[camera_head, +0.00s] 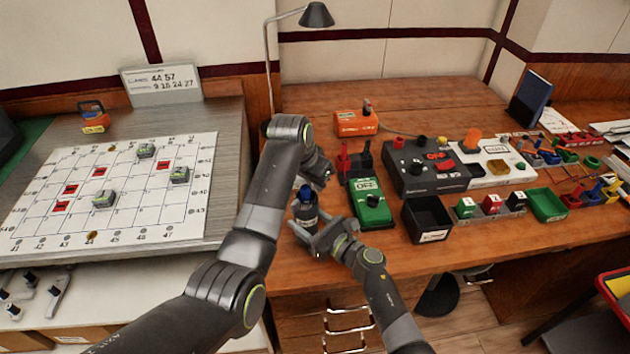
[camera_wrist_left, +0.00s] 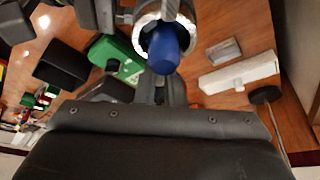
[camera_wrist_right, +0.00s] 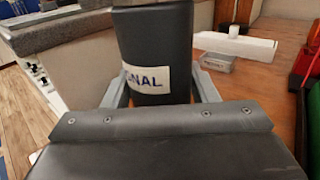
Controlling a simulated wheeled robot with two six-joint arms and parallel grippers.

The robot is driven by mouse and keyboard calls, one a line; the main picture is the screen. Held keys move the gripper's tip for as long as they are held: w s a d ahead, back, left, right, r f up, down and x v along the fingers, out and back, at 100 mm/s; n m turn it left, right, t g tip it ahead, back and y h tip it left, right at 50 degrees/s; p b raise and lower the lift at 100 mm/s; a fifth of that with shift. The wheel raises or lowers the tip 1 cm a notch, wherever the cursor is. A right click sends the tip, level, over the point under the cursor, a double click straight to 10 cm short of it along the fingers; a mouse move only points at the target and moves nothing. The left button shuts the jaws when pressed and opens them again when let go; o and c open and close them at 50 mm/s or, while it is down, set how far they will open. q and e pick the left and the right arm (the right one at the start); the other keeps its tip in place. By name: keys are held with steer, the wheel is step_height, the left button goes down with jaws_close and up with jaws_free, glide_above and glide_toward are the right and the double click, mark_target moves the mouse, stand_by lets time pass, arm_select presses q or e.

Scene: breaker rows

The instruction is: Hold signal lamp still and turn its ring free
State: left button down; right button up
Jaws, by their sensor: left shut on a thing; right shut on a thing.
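The signal lamp (camera_head: 304,213) stands upright at the left front of the wooden desk, with a dark body and a blue lens (camera_wrist_left: 164,50). A silvery ring (camera_wrist_left: 144,24) surrounds the lens. My left gripper (camera_head: 313,181) reaches down to the lamp's top and is shut on the ring; its fingers partly hide it. My right gripper (camera_head: 316,236) is shut low on the lamp's body (camera_wrist_right: 150,45). In the right wrist view the body stands between the fingers, and a white label (camera_wrist_right: 145,78) reading "GNAL" shows.
A green device (camera_head: 370,207) and an empty black bin (camera_head: 426,220) stand right of the lamp. Behind them are a dark control box (camera_head: 425,170) and an orange box (camera_head: 356,124). A metal desk lamp (camera_head: 268,70) rises behind my left arm. A gridded board (camera_head: 120,190) lies left.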

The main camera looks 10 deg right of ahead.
arm_select(q)
steer(key=shift+w+r, duration=0.1)
steer(key=c, duration=1.5)
jaws_free()
steer(key=v, duration=1.2)
arm_select(e)
steer(key=shift+r, duration=0.1)
steer(key=o, duration=1.5)
steer(key=shift+c, duration=0.2)
